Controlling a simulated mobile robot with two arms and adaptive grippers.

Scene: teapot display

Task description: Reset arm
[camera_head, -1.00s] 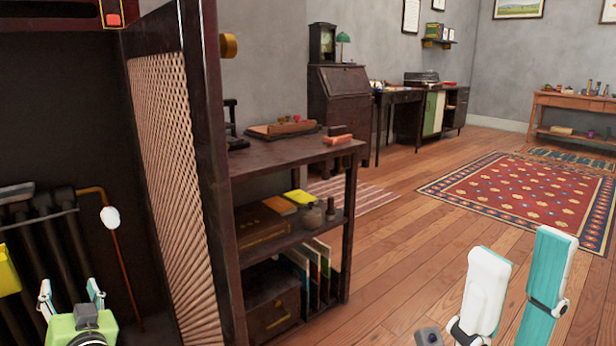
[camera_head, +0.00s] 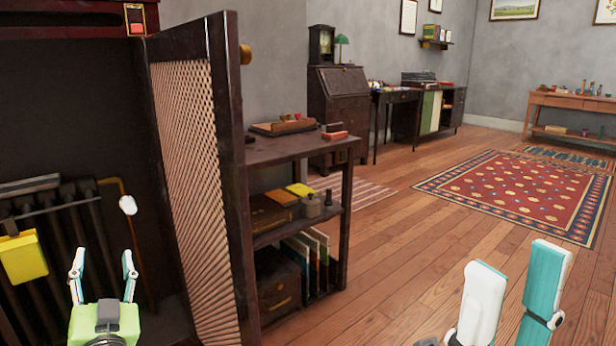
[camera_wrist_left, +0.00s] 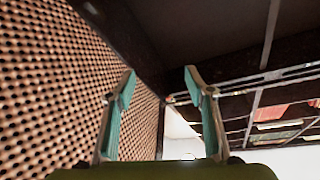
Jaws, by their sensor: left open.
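My left gripper (camera_head: 103,277) is at the lower left of the head view, in front of the dark opening with the radiator. Its two fingers stand apart with nothing between them. In the left wrist view its fingers (camera_wrist_left: 156,90) are also spread and empty, with a lattice panel on the left.
A lattice door (camera_head: 195,180) stands open just right of my left gripper. A yellow box (camera_head: 22,257) hangs at the radiator (camera_head: 75,225). A dark shelf unit (camera_head: 300,147) stands behind the door. Wooden floor (camera_head: 400,255) is clear towards the patterned rug (camera_head: 515,190).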

